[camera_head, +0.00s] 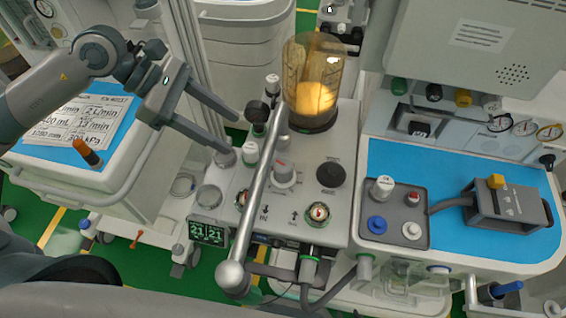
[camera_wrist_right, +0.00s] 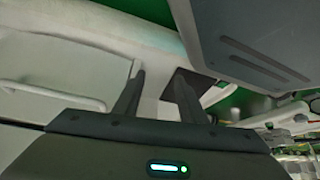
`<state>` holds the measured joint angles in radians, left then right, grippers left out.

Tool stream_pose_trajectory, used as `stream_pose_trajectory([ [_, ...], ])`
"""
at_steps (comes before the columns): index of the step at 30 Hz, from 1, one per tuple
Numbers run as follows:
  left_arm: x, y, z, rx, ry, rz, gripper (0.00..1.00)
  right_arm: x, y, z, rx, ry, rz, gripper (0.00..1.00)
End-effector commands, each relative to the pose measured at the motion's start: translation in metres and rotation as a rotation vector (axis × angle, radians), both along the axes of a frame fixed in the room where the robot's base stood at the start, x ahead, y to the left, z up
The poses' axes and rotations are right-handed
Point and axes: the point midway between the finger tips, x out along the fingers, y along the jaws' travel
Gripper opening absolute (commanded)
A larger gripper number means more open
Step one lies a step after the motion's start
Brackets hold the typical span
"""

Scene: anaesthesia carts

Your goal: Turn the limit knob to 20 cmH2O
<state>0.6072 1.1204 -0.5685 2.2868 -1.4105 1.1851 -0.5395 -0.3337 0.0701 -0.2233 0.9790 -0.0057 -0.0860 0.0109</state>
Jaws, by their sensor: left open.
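The absorber panel (camera_head: 338,215) stands in the middle of the head view, below an amber bellows dome (camera_head: 313,75). A white knob (camera_head: 283,172) sits on it behind a silver bar, and a second pale knob (camera_head: 250,153) stands at its left edge. I cannot read their markings, so I cannot tell which is the limit knob. My left gripper (camera_head: 236,133) is open, its two fingers reaching right toward the pale knob and dark cap at the panel's left edge. I see nothing held. My right gripper (camera_wrist_right: 156,85) shows only in the right wrist view, fingers apart and empty.
The silver bar (camera_head: 257,205) with a ball end crosses the panel. A cart with a blue top (camera_head: 95,120) stands at left. The blue worktop (camera_head: 395,160) at right holds a knob tray and a grey device (camera_head: 510,208). Pale housings lie close in the right wrist view.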

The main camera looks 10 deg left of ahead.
Motion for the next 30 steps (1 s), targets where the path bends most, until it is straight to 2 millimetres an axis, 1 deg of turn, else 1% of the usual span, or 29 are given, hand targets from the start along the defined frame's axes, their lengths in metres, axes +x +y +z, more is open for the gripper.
stream_pose_trajectory([
  [5,0.001,-0.009,-0.008,-0.001,0.005,-0.001,0.54,-0.007,0.005,0.001,0.003,0.019,-0.001,0.38],
  [8,0.001,-0.018,-0.016,-0.003,0.005,-0.001,0.54,-0.017,0.003,-0.002,-0.004,0.047,-0.001,0.38],
  [11,0.003,-0.029,-0.026,-0.004,0.005,-0.001,0.54,-0.034,-0.002,-0.007,-0.014,0.085,-0.002,0.38],
  [12,0.003,-0.034,-0.031,-0.003,0.005,-0.001,0.54,-0.043,-0.007,-0.011,-0.024,0.111,-0.002,0.38],
  [15,0.004,-0.046,-0.043,-0.003,0.006,-0.001,0.54,-0.061,-0.018,-0.016,-0.041,0.159,-0.004,0.38],
  [30,0.011,-0.103,-0.101,-0.003,0.005,-0.001,0.54,-0.141,-0.051,-0.025,-0.100,0.351,-0.012,0.38],
])
